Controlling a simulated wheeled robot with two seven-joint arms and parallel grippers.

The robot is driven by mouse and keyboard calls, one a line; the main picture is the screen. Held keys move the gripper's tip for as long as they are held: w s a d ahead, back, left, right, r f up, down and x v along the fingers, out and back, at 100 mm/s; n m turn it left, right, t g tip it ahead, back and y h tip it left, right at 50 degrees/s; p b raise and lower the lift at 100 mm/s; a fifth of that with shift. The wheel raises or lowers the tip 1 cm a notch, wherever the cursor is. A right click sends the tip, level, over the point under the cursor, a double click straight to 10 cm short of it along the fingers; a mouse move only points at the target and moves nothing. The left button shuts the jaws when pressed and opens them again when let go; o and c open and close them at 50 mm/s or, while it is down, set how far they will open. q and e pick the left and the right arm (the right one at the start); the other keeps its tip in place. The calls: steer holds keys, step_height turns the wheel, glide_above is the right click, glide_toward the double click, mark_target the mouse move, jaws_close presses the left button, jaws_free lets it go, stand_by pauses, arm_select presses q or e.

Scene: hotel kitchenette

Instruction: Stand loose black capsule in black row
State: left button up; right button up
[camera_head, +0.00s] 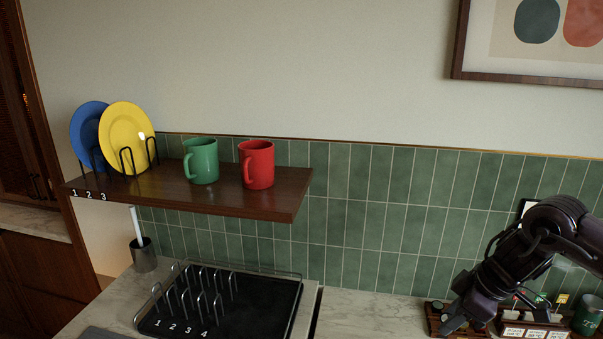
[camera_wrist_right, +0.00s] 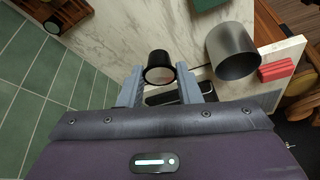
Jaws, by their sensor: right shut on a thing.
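My right gripper (camera_wrist_right: 160,78) is shut on a black capsule (camera_wrist_right: 159,57). The capsule sits between the two grey fingers, its pale round face towards the wrist camera. In the head view my right gripper (camera_head: 458,316) is at the lower right, pointing down at a brown wooden rack (camera_head: 434,317); the held capsule cannot be clearly made out there. A dark wooden piece with a dark round thing on it (camera_wrist_right: 60,14) shows at the top left of the wrist view. I cannot make out the black row. My left gripper is not in view.
A wooden holder with white labels (camera_head: 535,328) and a green canister (camera_head: 588,316) stand right of my right gripper. A metal cup (camera_wrist_right: 234,51) and a red block (camera_wrist_right: 277,70) show in the wrist view. A black tray with wire slots (camera_head: 270,309) lies left.

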steer(key=s+a+f+m+t+h+b, duration=0.1)
steer(key=s+a+f+m+h+b, duration=0.2)
steer(key=a+m, duration=0.7)
steer(key=shift+s+a+f+m+t+h, duration=0.35)
steer(key=shift+s+a+f, duration=0.5)
steer(key=shift+s+f, duration=0.4)
